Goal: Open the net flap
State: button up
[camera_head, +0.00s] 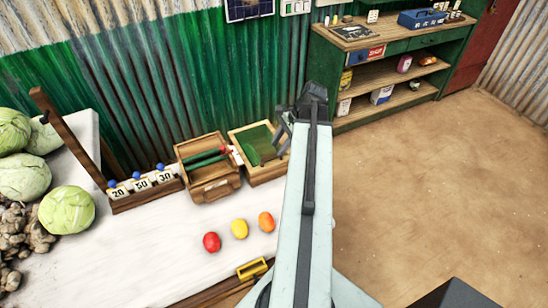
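A small wooden frame box (272,173) stands at the back right of the white table. A green sheet, which looks like the net flap (256,143), fills its top. I cannot tell whether the flap lies shut or is partly raised. My gripper (284,132) is at the box's right edge, close to the green sheet. My arm hides part of the gripper and the box's right side. Whether the fingers touch the flap, or are open or shut, is unclear.
A wooden box with green rods (209,187) stands left of the frame box. Red (211,242), yellow (239,229) and orange (266,222) round items lie in front. Number cards (142,186) and cabbages (67,210) are further left. A green shelf (385,75) stands behind right; floor is clear.

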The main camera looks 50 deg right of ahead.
aim_at(275, 156)
jog(key=b+x, duration=0.2)
jog(key=x, duration=0.2)
jog(key=shift+f+b, duration=0.25)
jog(key=shift+b, duration=0.1)
jog(key=shift+r, duration=0.15)
grip_shut()
jog(key=shift+w, duration=0.1)
dwell(0.8)
